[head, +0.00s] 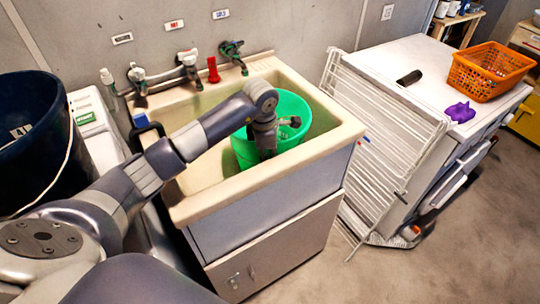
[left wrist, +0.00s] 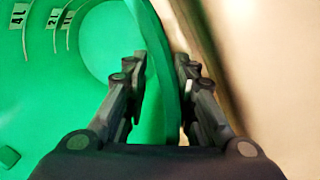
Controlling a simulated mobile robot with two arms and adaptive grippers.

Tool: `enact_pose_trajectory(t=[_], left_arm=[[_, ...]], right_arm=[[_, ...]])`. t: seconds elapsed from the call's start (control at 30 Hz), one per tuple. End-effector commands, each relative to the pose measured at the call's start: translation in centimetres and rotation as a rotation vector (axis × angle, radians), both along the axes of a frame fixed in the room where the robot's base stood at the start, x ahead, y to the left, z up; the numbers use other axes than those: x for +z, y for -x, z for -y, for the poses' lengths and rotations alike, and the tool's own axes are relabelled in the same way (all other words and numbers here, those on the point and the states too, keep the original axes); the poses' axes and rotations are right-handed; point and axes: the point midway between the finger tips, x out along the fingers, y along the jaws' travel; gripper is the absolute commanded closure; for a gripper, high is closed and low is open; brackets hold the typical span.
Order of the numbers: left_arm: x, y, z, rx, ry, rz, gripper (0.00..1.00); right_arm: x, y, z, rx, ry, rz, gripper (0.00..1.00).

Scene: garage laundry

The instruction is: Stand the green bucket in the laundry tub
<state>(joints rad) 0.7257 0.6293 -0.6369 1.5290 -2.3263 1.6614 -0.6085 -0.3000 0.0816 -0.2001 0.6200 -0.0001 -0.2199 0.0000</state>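The green bucket (head: 243,152) is inside the cream laundry tub (head: 262,181), toward its right end, with its mouth up. Whether it rests on the tub floor is hidden by the tub's front wall. My left gripper (head: 266,150) reaches down at the bucket's near side. In the left wrist view, the fingers of my left gripper (left wrist: 161,68) are closed in on the bucket's wall (left wrist: 165,95), one inside and one outside. Volume marks show inside the bucket. My right gripper is in neither view.
Taps (head: 188,62) and a red item (head: 213,70) line the tub's back edge. A white drying rack (head: 385,150) leans at the right, beside a white-topped appliance (head: 405,55) with an orange basket (head: 490,70) and purple item (head: 460,112). A dark bucket (head: 35,150) stands left.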

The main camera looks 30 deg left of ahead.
Motion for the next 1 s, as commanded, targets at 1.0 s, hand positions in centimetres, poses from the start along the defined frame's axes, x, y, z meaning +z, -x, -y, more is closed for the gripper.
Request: enact_pose_trajectory(t=[1.0], left_arm=[[11.9, 2.1, -0.2, 0.0, 0.0, -0.001, 0.75]], right_arm=[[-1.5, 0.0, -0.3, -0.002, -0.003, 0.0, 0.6]])
